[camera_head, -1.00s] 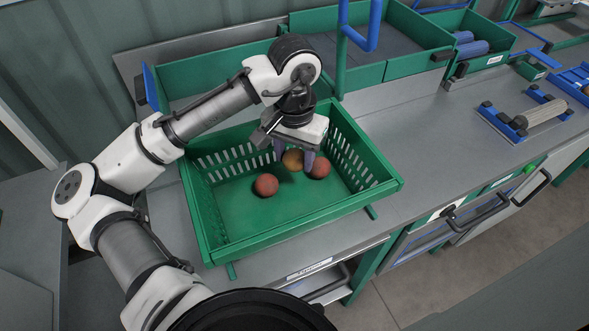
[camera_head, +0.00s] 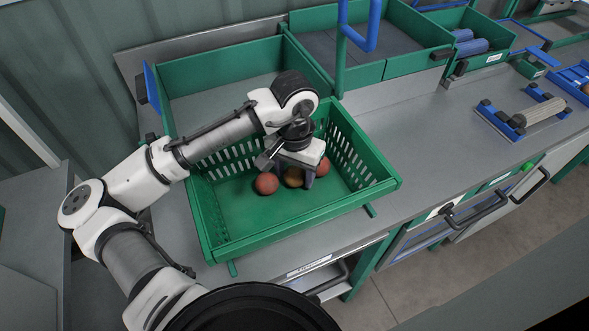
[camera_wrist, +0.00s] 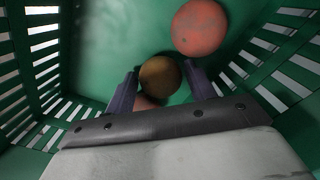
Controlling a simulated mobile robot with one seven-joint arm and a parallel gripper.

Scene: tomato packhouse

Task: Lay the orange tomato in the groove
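The orange tomato (camera_head: 293,178) lies low in the green crate (camera_head: 222,243), between two redder tomatoes. My gripper (camera_head: 294,184) reaches down into the crate with its fingers on either side of the orange tomato. In the wrist view the orange tomato (camera_wrist: 160,76) sits between the fingertips of my gripper (camera_wrist: 161,84), with green showing at both sides, so the gripper is open. A red tomato (camera_wrist: 200,27) lies beyond the right finger. Another red tomato (camera_wrist: 145,102) is mostly hidden behind the orange one and my gripper. I cannot make out which thing is the groove.
The crate has slotted walls close around my gripper. Green trays (camera_head: 235,54) stand behind it, with a blue post (camera_head: 343,32) between. A blue-ended holder with a pale roller (camera_head: 540,112) is at the right. The grey bench (camera_head: 420,160) between is clear.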

